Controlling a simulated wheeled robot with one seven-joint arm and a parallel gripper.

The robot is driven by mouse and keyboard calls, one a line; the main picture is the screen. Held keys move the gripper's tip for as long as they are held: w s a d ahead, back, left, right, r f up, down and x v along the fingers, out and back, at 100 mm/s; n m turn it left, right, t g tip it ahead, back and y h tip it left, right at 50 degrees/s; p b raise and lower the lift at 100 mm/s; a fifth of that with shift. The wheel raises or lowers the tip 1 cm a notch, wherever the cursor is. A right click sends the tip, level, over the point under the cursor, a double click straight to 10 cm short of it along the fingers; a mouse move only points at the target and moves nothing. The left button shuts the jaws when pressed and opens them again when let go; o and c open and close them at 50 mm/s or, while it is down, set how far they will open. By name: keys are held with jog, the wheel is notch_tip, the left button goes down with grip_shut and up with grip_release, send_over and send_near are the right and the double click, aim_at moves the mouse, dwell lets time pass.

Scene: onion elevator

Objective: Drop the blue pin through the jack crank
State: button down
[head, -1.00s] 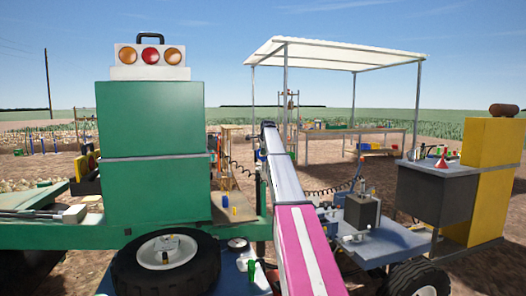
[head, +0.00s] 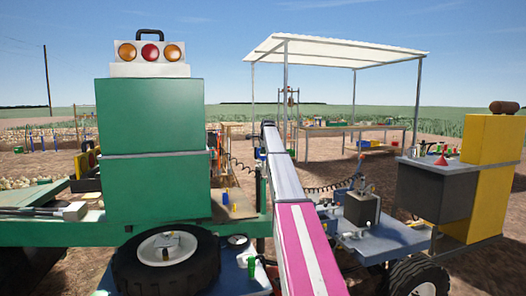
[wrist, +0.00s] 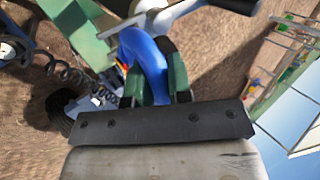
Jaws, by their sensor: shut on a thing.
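The blue pin (wrist: 147,52) shows in the wrist view as a thick, curved blue piece between the green fingers of my gripper (wrist: 150,62). My gripper is shut on it. The pin's lower end is hidden, so I cannot tell whether it touches or enters anything. A pale metal crank-like part (wrist: 162,14) with a black grip (wrist: 236,5) lies just beyond the pin, at the top of the wrist view; it looks like the jack crank. In the head view my long pink and white arm reaches away, and the gripper and pin are too small to make out.
A green cabinet (head: 155,130) with a lamp box stands left of my arm, above a wheel (head: 168,255). A blue-grey trailer deck (head: 375,240) and a yellow cabinet (head: 490,170) stand right. A coiled black cable (wrist: 70,72) hangs close to the gripper's left.

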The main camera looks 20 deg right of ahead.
jog(key=shift+f, duration=1.35)
dwell(0.3)
jog(key=c, duration=0.6)
grip_release()
jog(key=shift+o, duration=0.2)
jog(key=shift+r, duration=0.15)
jog(key=shift+r, duration=3.35)
